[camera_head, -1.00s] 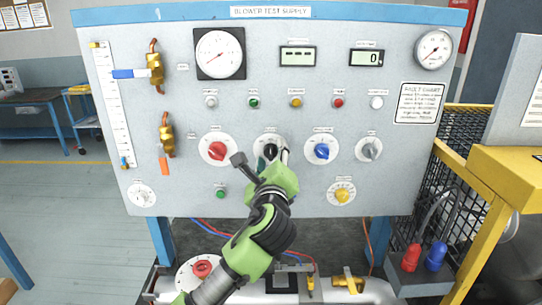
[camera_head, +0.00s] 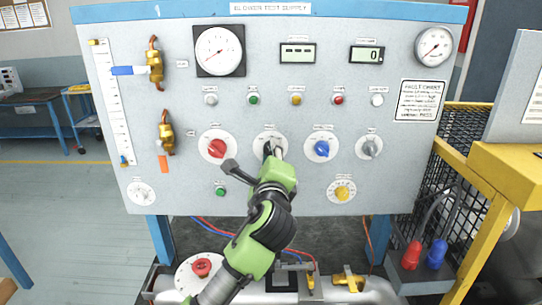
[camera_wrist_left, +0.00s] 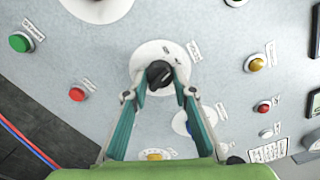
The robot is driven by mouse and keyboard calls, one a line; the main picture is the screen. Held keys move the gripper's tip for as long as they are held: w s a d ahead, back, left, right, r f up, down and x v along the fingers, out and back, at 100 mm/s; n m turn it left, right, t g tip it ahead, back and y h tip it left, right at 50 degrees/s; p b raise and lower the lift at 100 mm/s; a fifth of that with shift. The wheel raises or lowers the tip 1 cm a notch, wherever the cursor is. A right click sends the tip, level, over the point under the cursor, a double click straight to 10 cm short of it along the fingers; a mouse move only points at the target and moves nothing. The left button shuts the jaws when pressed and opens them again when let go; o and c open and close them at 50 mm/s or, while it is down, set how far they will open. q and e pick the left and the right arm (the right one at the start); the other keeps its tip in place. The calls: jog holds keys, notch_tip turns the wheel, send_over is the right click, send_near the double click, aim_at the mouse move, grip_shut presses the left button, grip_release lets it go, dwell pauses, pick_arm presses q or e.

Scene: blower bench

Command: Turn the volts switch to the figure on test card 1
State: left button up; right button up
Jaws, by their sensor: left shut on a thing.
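A black rotary knob (camera_head: 267,147) on a white round dial sits in the middle row of the grey panel, between a red knob and a blue knob. Its label is too small to read, so I cannot confirm it is the volts switch. My left gripper (camera_head: 272,154) reaches up to it from below and partly covers it. In the left wrist view the two teal fingers (camera_wrist_left: 159,84) are on either side of the black knob (camera_wrist_left: 158,73), shut on it. The knob's pointer and figures cannot be read. I see no legible test card 1. My right gripper is not in view.
The red knob (camera_head: 217,148), blue knob (camera_head: 322,148) and grey knob (camera_head: 369,147) share the row. A yellow knob (camera_head: 342,192) and green button (camera_head: 220,191) are lower. A fault chart (camera_head: 420,100) is at right. The digital display (camera_head: 367,55) reads 0.

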pick_arm(q)
jog(key=n+b, duration=0.1)
jog(key=n, duration=0.4)
jog(key=shift+n, duration=0.3)
dwell(0.4)
jog(key=o, duration=1.1)
jog(key=shift+s, duration=0.15)
jog(key=s, duration=1.1)
jog(key=shift+s, duration=0.4)
